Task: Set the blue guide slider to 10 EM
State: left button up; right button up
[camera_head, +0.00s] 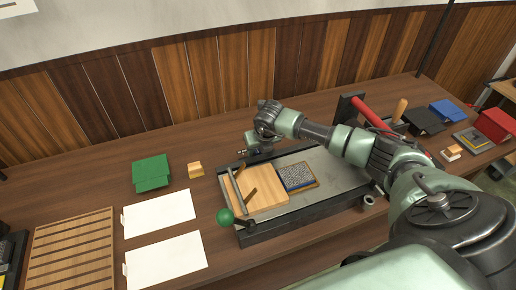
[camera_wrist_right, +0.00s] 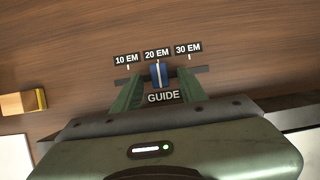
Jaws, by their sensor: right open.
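The blue guide slider (camera_wrist_right: 159,75) sits on a dark horizontal rail (camera_wrist_right: 203,69), under the 20 EM label (camera_wrist_right: 157,54). The 10 EM label (camera_wrist_right: 127,59) is to its left and the 30 EM label (camera_wrist_right: 188,48) to its right. A GUIDE label (camera_wrist_right: 163,98) lies just below the slider. My right gripper (camera_wrist_right: 160,83) is open, with one green finger on each side of the slider and visible gaps to it. In the head view, my right gripper (camera_head: 250,150) is at the back edge of the caster bed, and the slider cannot be made out there. My left gripper is not in view.
The caster bed (camera_head: 345,178) carries a wooden block and a blue-grey plate. A green ball knob (camera_head: 225,216) is at its front left. A green box (camera_head: 151,174), a small wooden block (camera_head: 195,170) and white sheets (camera_head: 160,212) lie to the left. A red-handled lever rises behind my arm.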

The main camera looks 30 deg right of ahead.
jog(key=shift+f, duration=0.3)
grip_shut()
jog(key=shift+w, duration=0.1)
dwell(1.2)
